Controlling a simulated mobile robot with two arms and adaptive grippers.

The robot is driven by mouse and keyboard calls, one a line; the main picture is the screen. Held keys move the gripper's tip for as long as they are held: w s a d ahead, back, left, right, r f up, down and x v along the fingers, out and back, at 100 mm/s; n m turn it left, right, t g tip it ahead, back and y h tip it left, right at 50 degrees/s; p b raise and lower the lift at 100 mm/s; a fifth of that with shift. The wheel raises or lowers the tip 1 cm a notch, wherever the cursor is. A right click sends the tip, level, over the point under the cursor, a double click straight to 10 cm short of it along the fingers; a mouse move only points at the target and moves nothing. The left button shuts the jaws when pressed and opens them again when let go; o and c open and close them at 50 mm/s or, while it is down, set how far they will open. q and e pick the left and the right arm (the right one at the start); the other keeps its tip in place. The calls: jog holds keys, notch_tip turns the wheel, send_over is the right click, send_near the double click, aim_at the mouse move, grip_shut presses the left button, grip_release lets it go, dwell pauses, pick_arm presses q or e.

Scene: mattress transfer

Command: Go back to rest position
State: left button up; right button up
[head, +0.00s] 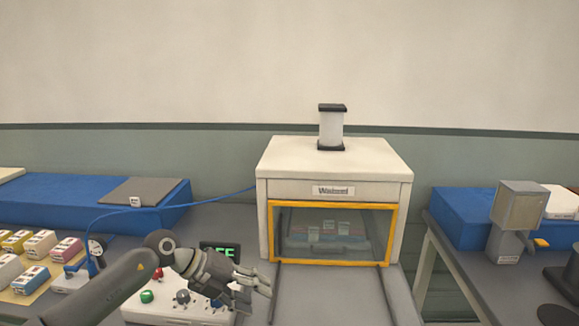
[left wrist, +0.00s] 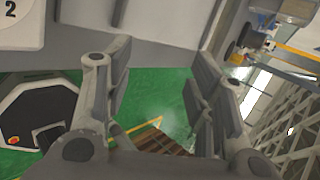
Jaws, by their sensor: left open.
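My left gripper (head: 258,283) reaches in from the lower left in the head view, above a control box with a green button. It is open and empty. In the left wrist view its fingers (left wrist: 165,95) stand wide apart, with green floor showing between them. My right gripper is not in view. No mattress can be made out.
A white machine (head: 335,160) with a yellow-framed window (head: 333,233) stands in the middle; items show behind the glass. The control box (head: 165,312) sits at its left. Small boxes (head: 40,244) lie at far left. Blue blocks (head: 465,215) stand on both sides.

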pick_arm(q)
jog(key=s+d+r+n+t+h, duration=0.4)
jog(key=d+r+n+t+h, duration=0.3)
jog(key=d, duration=0.4)
jog(key=a+f+n+t+y, duration=0.4)
jog(key=a+n+t+y, duration=0.5)
jog(key=a+n+y, duration=0.65)
jog(key=s+a+f+n+g+y, duration=0.1)
jog(key=s+a+f+n+g, duration=0.4)
jog(key=s+f+n, duration=0.45)
jog(key=s+a+f+g, duration=0.1)
jog(key=s+f+g, duration=0.45)
jog(key=s, duration=0.55)
jog(key=s+a+f+g, duration=0.2)
jog(key=s+f+g, duration=0.2)
jog(key=s+f, duration=0.55)
notch_tip(320, 180, down, 23)
jog(key=s+g, duration=0.2)
jog(key=s, duration=0.1)
jog(key=s+a+f, duration=0.2)
jog(key=s+f, duration=1.4)
jog(key=shift+s+a+f+g, duration=0.25)
jog(key=shift+s+f+g, duration=0.05)
jog(key=shift+s+g, duration=0.05)
